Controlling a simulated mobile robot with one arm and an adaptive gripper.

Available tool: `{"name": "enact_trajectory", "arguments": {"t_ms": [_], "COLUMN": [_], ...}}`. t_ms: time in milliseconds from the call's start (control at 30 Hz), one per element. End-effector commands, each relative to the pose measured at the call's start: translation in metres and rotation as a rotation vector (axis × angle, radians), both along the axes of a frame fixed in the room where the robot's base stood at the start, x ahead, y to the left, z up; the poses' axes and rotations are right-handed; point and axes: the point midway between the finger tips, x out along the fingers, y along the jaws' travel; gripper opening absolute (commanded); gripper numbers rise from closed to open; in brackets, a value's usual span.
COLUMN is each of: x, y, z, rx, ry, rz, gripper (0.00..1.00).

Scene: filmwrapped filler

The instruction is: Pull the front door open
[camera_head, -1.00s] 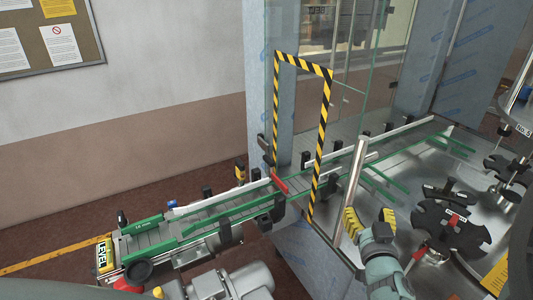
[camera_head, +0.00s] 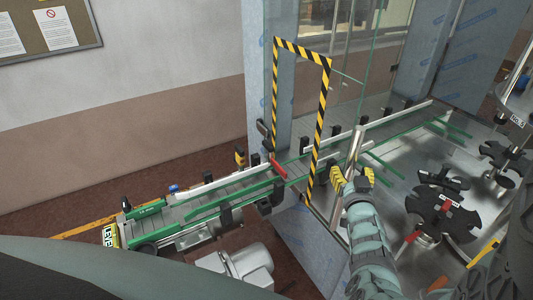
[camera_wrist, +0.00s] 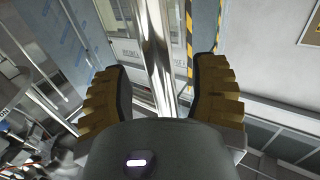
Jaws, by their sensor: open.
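The front door is a clear glass panel, hard to make out, beside a yellow-and-black striped frame (camera_head: 318,130) around the conveyor opening. A shiny upright metal bar (camera_head: 353,165), which looks like the door's handle, stands right of the striped frame. In the wrist view the bar (camera_wrist: 158,60) runs between the fingers. My gripper (camera_head: 352,177) has yellow ribbed fingers and is at the bar's lower part. In the wrist view my gripper (camera_wrist: 160,95) is open, one finger on each side of the bar, with a gap visible on the left. Contact on the right is unclear.
A conveyor (camera_head: 230,190) with green rails passes through the striped opening. Black star wheels (camera_head: 442,212) stand on the metal machine deck to the right. A grey motor (camera_head: 240,268) sits below the conveyor. Clear floor lies beyond the conveyor at left.

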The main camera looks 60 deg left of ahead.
Motion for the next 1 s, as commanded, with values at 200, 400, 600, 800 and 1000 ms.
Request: {"name": "enact_trajectory", "arguments": {"t_ms": [200, 400, 600, 800, 1000], "x": [0.01, 0.012, 0.012, 0.012, 0.012], "y": [0.011, 0.014, 0.014, 0.014, 0.014], "z": [-0.001, 0.0, 0.0, 0.0, 0.0], "rx": [0.001, 0.0, 0.0, 0.0, 0.0], "ry": [0.001, -0.001, -0.001, -0.001, 0.0], "rz": [-0.002, -0.002, -0.001, -0.001, 0.0], "gripper": [0.59, 0.59, 0.59, 0.44, 0.23]}}
